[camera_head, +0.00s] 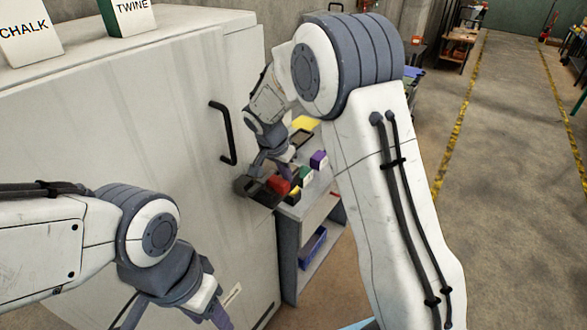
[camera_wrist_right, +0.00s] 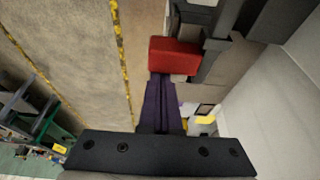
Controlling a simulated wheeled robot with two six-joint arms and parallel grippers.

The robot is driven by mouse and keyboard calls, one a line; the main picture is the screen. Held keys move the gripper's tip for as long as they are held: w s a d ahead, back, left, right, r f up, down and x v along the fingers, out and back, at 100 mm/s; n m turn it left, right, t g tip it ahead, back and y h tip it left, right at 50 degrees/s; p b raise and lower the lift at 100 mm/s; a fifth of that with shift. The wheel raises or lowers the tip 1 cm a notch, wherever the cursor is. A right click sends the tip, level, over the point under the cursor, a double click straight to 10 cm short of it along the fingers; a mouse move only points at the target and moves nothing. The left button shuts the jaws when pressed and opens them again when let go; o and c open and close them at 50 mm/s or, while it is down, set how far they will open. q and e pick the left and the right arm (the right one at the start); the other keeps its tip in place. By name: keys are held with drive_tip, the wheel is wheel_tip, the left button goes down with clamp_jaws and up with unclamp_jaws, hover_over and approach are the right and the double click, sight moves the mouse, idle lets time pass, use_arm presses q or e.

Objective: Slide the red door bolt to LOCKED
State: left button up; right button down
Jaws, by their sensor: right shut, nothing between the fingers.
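The red door bolt (camera_head: 279,185) shows as a small red block on a dark mount (camera_head: 258,191) at the right edge of the white cabinet door. In the right wrist view the red block (camera_wrist_right: 175,55) lies just beyond my fingertips, beside a dark grey bracket (camera_wrist_right: 213,55). My right gripper (camera_head: 272,165) is shut and empty, its fingers pointing down at the bolt. Its closed fingers (camera_wrist_right: 160,82) end at the block's edge; I cannot tell whether they touch. My left gripper (camera_head: 178,318) is low in front of the door, fingers spread, tips cut off. No LOCKED marking is readable.
A black handle (camera_head: 224,132) stands out from the door, left of my right gripper. Boxes marked CHALK (camera_head: 26,35) and TWINE (camera_head: 128,12) stand on the cabinet. A grey bench (camera_head: 291,230) with small items, including a purple block (camera_head: 318,159), is close behind the bolt.

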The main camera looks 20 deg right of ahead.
use_arm(q)
drive_tip(key=shift+w+d+f+b, duration=0.1)
drive_tip(key=shift+w+f+b, duration=0.1)
drive_tip(key=shift+f+b, duration=0.55)
drive_tip(key=shift+w+f+b, duration=0.15)
drive_tip(key=shift+f+b, duration=0.6)
use_arm(e)
wheel_tip(320, 180, up, 10)
drive_tip(key=shift+w+d+f, duration=0.15)
drive_tip(key=shift+d+f, duration=0.1)
